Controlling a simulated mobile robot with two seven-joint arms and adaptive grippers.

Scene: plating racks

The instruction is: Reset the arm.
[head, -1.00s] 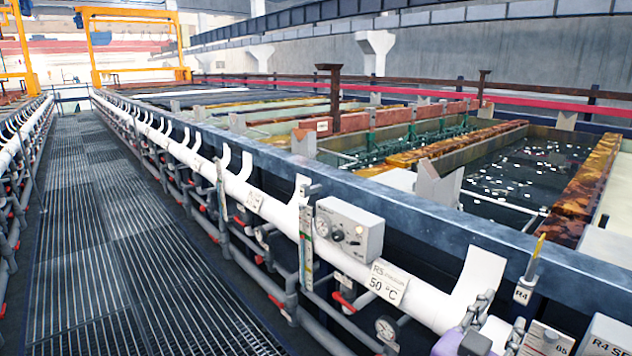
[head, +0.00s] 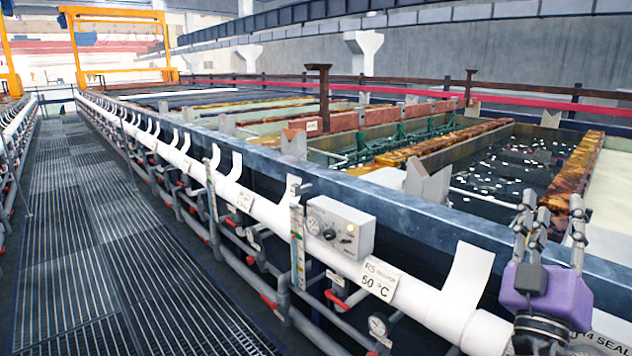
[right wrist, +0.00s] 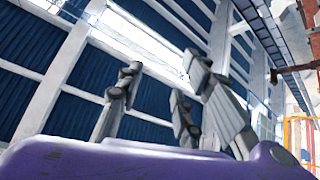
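My right gripper (head: 550,218) is at the lower right of the head view, with a purple body and grey fingers pointing up. The fingers stand apart with a gap between them, and nothing is held. It is in front of the blue-grey tank rim and hides part of it. In the right wrist view the grey fingers (right wrist: 172,100) also stand apart over the purple body, with a roof of white beams and dark blue panels behind. My left gripper is not in view.
Close to the right arm run a white pipe (head: 265,210), a gauge box (head: 340,228) and a "50 °C" label (head: 379,285). Tanks of liquid (head: 510,165) lie behind the rim (head: 420,215). The grated walkway (head: 90,240) at left is clear.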

